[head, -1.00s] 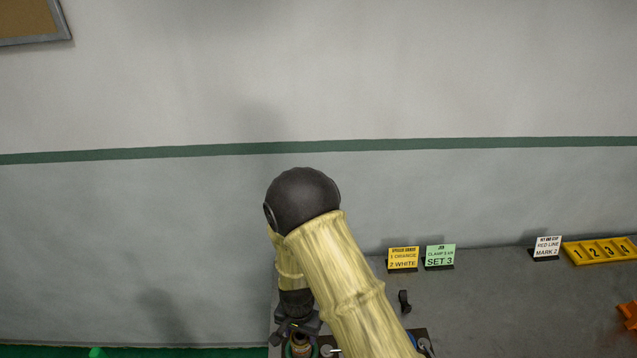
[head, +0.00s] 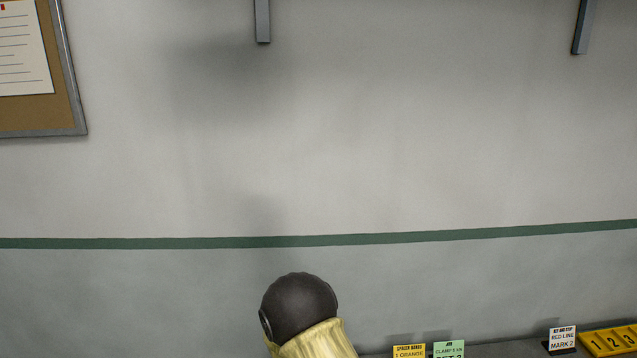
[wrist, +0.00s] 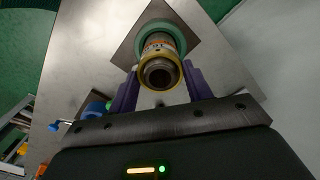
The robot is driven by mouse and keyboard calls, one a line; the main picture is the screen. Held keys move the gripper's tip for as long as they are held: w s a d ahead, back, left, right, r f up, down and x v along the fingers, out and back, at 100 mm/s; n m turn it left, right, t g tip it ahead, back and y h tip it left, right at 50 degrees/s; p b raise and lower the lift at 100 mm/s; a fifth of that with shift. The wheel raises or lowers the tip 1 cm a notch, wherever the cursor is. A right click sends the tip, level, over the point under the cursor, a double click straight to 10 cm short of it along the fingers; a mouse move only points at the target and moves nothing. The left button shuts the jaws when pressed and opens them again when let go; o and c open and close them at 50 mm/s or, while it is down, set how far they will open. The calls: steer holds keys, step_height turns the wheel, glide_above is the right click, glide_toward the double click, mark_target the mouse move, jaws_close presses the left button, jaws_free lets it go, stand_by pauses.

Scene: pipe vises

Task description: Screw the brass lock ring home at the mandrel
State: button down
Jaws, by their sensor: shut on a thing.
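In the wrist view the brass lock ring (wrist: 177,66) sits around the dark, hollow end of the mandrel (wrist: 158,76). A band with small markings (wrist: 160,44) and a teal-green ring (wrist: 145,29) show just behind it. My gripper (wrist: 160,80) has its purple fingers on both sides of the brass ring and is shut on it. Whether the ring is fully seated cannot be told. The head view shows only the upper part of my arm; the gripper, ring and mandrel are out of that view.
A grey metal plate (wrist: 85,65) lies around the mandrel. A blue part with a handle (wrist: 95,109) is left of my gripper. In the head view, a yellow card (head: 409,351), a green card (head: 448,349), a white card (head: 562,338) and a yellow numbered tray (head: 607,341) stand along the wall.

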steer(key=m+p, duration=0.1)
steer(key=m, duration=0.3)
steer(key=shift+m+p, duration=0.7)
steer(key=shift+m, duration=1.3)
steer(key=c, duration=0.9)
jaws_free()
